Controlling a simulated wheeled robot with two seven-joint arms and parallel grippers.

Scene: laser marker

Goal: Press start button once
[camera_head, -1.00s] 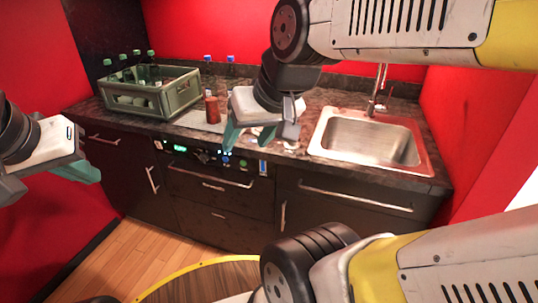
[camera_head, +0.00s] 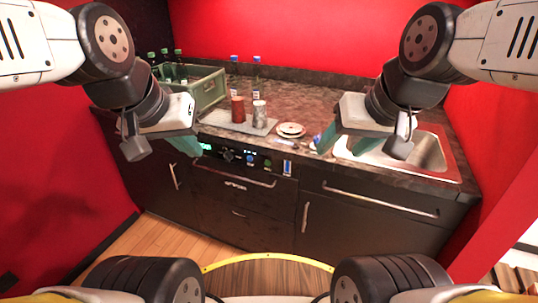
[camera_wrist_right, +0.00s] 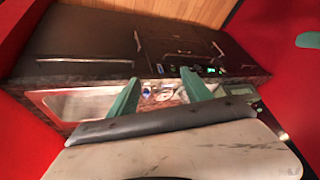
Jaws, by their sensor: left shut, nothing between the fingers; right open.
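The dark control panel (camera_head: 238,158) runs along the front under the counter edge. It carries a green-lit display (camera_head: 206,147), a dark knob, a blue-lit button (camera_head: 250,160) and a green button (camera_head: 267,163); labels are too small to read, so I cannot tell which is start. My left gripper (camera_head: 190,147) is shut and empty, beside the display at the panel's left end; whether it touches is unclear. My right gripper (camera_head: 340,146) is open and empty near the sink's left edge, right of the panel. In the right wrist view the panel (camera_wrist_right: 205,71) lies beyond its right finger.
On the counter, a green crate (camera_head: 206,90) holds bottles, beside a grey tray (camera_head: 222,119) with a red cup (camera_head: 238,109) and a glass. Drawer handles stick out below the panel.

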